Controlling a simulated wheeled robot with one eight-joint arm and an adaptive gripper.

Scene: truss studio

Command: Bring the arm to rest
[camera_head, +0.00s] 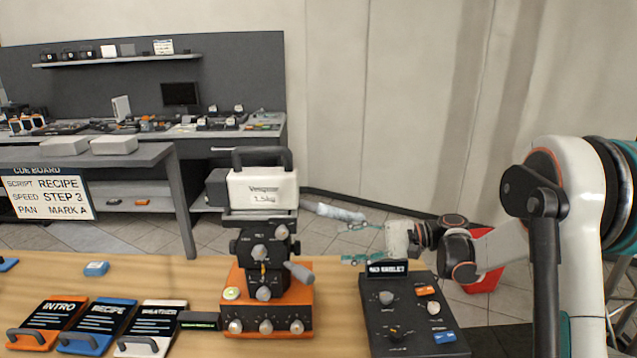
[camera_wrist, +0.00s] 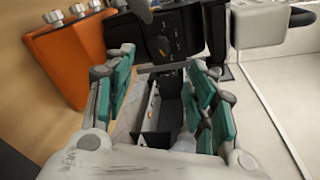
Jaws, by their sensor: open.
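My gripper (camera_head: 362,241) is open and empty in the head view, with its teal-padded fingers pointing left above the far edge of the table. It is just right of the orange and black device topped by a white block (camera_head: 262,190), and apart from it. In the wrist view my gripper (camera_wrist: 163,85) shows its teal pads spread wide with nothing gripped between them. The orange base (camera_wrist: 70,50) of the device shows at the upper left there. My arm (camera_head: 570,200) reaches in from the right, bent at the elbow.
A black control box (camera_head: 412,315) with a small display stands on the wooden table (camera_head: 140,280) below my gripper. Cards marked INTRO (camera_head: 50,320), RECIPE (camera_head: 100,318) and WEATHER (camera_head: 152,322) lie at left. A red bin (camera_head: 487,280) is on the floor behind my wrist.

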